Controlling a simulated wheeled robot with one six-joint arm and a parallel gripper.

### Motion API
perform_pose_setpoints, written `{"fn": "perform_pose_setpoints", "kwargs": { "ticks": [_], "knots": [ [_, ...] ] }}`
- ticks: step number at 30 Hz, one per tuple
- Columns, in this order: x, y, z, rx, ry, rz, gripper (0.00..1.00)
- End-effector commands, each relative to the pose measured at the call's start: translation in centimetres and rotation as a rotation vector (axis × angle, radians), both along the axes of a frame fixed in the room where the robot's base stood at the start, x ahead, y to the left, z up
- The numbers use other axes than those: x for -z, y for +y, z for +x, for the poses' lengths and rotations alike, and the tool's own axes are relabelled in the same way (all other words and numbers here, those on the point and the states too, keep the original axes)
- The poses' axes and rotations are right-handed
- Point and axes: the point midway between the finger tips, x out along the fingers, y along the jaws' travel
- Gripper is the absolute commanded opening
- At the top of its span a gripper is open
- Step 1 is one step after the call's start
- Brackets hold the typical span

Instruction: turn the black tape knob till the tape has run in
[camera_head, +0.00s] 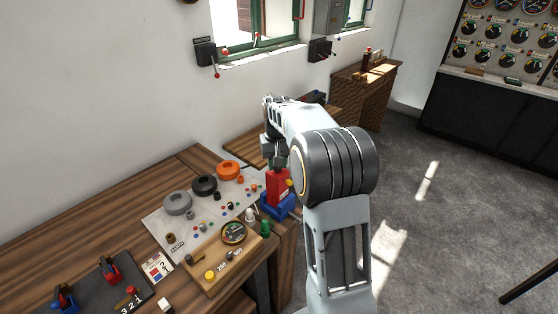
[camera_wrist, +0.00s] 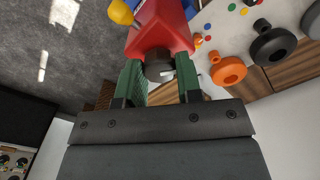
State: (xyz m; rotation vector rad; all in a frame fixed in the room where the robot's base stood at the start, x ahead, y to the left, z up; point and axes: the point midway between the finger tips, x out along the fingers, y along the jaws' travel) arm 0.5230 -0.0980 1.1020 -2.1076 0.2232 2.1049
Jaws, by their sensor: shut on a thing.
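A red block (camera_head: 277,187) stands upright on a blue base (camera_head: 278,207) at the right end of the workbench. In the wrist view the red block (camera_wrist: 160,28) has a dark grey-black knob (camera_wrist: 158,68) on its near face and a yellow knob (camera_wrist: 121,12) at its side. My gripper (camera_wrist: 160,78) has its green fingers shut on the dark knob, one on each side. In the head view my gripper (camera_head: 277,158) is just above the red block, and my arm partly covers it. No tape can be made out.
A pale board (camera_head: 155,222) beside the red block carries a grey (camera_head: 178,203), a black (camera_head: 204,186) and an orange (camera_head: 228,170) round part. A wooden box (camera_head: 215,290) with a dial (camera_head: 233,233) is in front. A dark mat (camera_head: 90,292) lies at left. The wall is close behind.

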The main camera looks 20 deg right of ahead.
Motion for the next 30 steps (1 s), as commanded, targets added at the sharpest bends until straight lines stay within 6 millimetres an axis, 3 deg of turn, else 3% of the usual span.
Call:
{"fn": "perform_pose_setpoints", "kwargs": {
  "ticks": [18,19,26,30],
  "knots": [
    [0.01,-0.01,0.05,-0.033,-0.002,0.0,0.09],
    [0.01,-0.01,0.05,-0.033,-0.002,0.0,0.36],
    [0.01,-0.02,0.03,-0.032,-0.001,-0.001,0.58],
    [0.0,-0.01,0.02,-0.032,-0.001,-0.001,0.59]
  ]
}}
